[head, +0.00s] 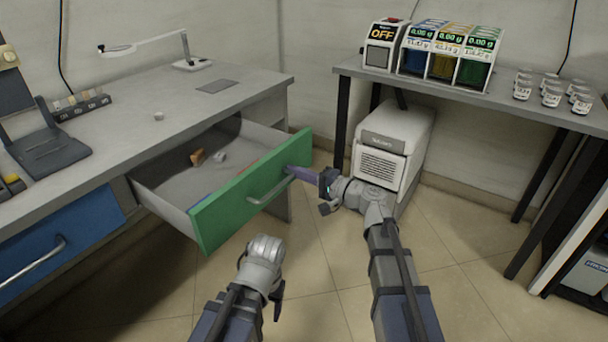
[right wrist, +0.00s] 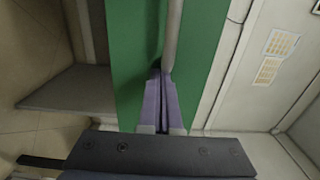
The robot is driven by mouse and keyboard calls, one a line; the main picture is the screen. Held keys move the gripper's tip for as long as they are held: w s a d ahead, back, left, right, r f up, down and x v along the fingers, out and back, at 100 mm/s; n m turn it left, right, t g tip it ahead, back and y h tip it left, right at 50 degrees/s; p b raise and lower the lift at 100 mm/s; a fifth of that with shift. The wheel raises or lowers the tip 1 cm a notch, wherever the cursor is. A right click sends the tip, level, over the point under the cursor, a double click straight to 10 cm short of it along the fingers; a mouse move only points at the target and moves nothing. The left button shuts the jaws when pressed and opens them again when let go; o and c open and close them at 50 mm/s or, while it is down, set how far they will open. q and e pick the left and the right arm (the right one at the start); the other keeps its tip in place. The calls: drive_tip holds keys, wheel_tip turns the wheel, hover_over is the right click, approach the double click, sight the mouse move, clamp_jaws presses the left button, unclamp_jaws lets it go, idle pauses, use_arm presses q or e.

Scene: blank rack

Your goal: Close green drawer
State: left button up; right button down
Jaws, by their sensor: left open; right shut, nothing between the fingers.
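The green drawer (head: 240,190) is pulled well out of the desk, and its inside shows. Its front has a metal bar handle (head: 270,190), which also shows in the right wrist view (right wrist: 173,35). My right gripper (head: 294,172) is shut and empty, with its fingertips at the right end of the green front, beside the handle. In the right wrist view its purple fingers (right wrist: 163,88) are together against or very near the green front, by the handle's end; exact contact is unclear. My left gripper (head: 277,297) is open and low in front of the drawer, its fingers mostly hidden.
Small items, including a brown block (head: 197,157), lie in the drawer. A shut blue drawer (head: 60,235) is on the left. A white machine (head: 385,150) stands on the floor behind my right arm. The desktop (head: 170,100) holds a lamp (head: 145,45).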

idle(0.3)
approach(229, 157)
drive_tip(key=w+a+r, duration=0.1)
drive_tip(key=w+a, duration=0.1)
drive_tip(key=w+a+r, duration=0.2)
drive_tip(key=a, duration=0.1)
drive_tip(key=w+a+r, duration=0.1)
drive_tip(key=w+a, duration=0.1)
drive_tip(key=a, duration=0.1)
drive_tip(key=shift+w+r, duration=0.15)
drive_tip(key=shift+r, duration=0.25)
use_arm(q)
drive_tip(key=shift+d, duration=0.1)
use_arm(e)
drive_tip(key=shift+w+a, duration=0.1)
drive_tip(key=shift+w+a+r, duration=0.1)
drive_tip(key=shift+w, duration=0.05)
drive_tip(key=shift+s+d, duration=0.3)
drive_tip(key=shift+s, duration=0.05)
use_arm(q)
drive_tip(key=shift+d, duration=0.45)
use_arm(e)
drive_tip(key=v, duration=1.4)
